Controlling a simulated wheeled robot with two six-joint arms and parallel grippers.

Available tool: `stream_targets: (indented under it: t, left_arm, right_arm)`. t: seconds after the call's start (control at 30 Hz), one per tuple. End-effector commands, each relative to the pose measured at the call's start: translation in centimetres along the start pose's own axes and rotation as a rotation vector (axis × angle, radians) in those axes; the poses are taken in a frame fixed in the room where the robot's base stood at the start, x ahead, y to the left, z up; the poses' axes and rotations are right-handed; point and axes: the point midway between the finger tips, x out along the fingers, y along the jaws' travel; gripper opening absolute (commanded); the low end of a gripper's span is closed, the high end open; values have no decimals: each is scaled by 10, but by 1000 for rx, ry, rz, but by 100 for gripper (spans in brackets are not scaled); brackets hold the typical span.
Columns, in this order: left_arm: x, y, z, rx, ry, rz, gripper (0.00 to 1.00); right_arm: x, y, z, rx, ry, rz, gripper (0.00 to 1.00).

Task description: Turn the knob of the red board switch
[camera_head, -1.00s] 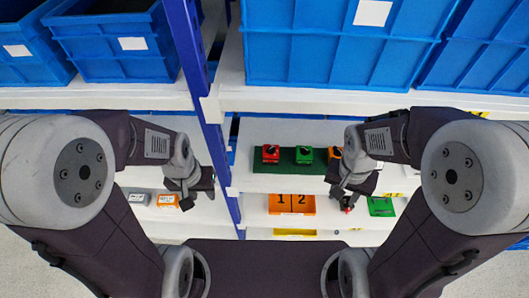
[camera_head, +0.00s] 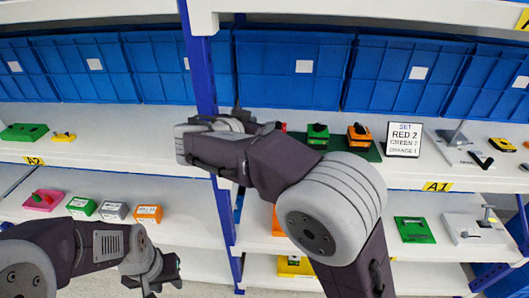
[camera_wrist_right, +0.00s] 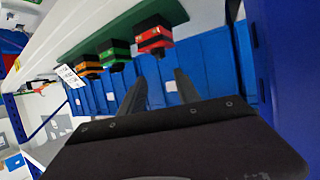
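The red switch (camera_wrist_right: 153,38) sits on a dark green board (camera_wrist_right: 122,30) in the right wrist view, with a dark knob facing out. In the head view only a sliver of the red switch (camera_head: 283,127) shows, behind my right arm. My right gripper (camera_wrist_right: 162,75) is open and empty, its fingers apart and just short of the red switch; no contact shows. In the head view this gripper (camera_head: 238,118) is partly hidden by its own wrist. My left gripper (camera_head: 160,275) is low at the left, away from the board; its fingers are unclear.
A green switch (camera_head: 318,135) and an orange switch (camera_head: 359,136) stand beside the red one. A sign (camera_head: 404,139) reads SET, RED 2, GREEN 2, ORANGE 1. A blue post (camera_head: 203,70) rises close to my right gripper. Blue bins (camera_head: 292,75) line the back.

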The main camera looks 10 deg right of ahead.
Motion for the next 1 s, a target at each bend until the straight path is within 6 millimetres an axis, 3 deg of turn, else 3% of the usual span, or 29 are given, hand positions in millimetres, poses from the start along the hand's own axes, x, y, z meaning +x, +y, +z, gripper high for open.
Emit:
stream_targets:
  t: [0.03, 0.23, 0.7, 1.0]
  left_arm:
    - [8, 0, 0, 0, 1, 0, 36]
    - [3, 0, 0, 0, 1, 0, 36]
    - [-12, 0, -2, 0, 1, 0, 36]
    - [-12, 0, -2, 0, 1, 0, 36]
  right_arm:
    - [0, -3, 9, -4, 0, -9, 39]
    - [0, -4, 6, -6, -1, -12, 39]
    - [82, -4, 6, -7, -3, -9, 39]
    - [89, -5, 7, -6, -3, -12, 39]
